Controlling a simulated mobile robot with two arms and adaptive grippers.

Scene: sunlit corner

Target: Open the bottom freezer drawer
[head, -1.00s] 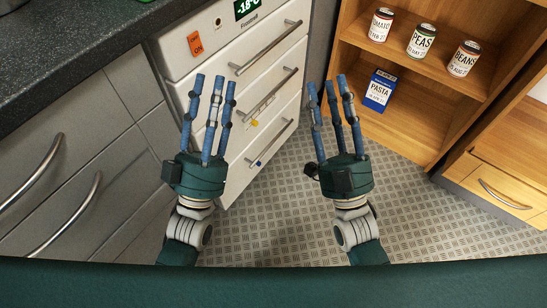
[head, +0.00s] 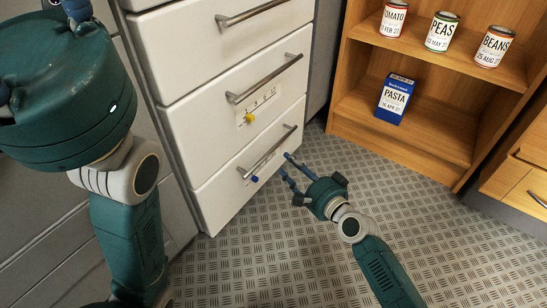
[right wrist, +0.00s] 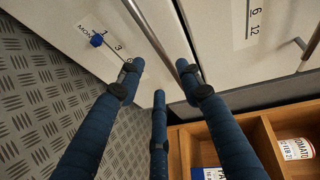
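The freezer's bottom drawer (head: 225,196) is white and looks flush with the drawer above it. Its metal bar handle (head: 270,152) runs along its front, with a blue knob (head: 254,179) on a scale below. In the right wrist view, the handle (right wrist: 147,34) runs diagonally between my spread fingers. My right gripper (head: 285,166) is just in front of this handle, low over the floor; its fingers look open in the right wrist view (right wrist: 158,74), and I see no grip on the bar. My left gripper (head: 65,90) is large at the upper left, its fingers mostly cut off.
Two more drawers with bar handles are above; the middle one (head: 205,115) has a yellow knob. A wooden shelf (head: 350,130) with cans and a blue pasta box (head: 394,98) stands at the right. The patterned floor (head: 300,255) before the freezer is clear.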

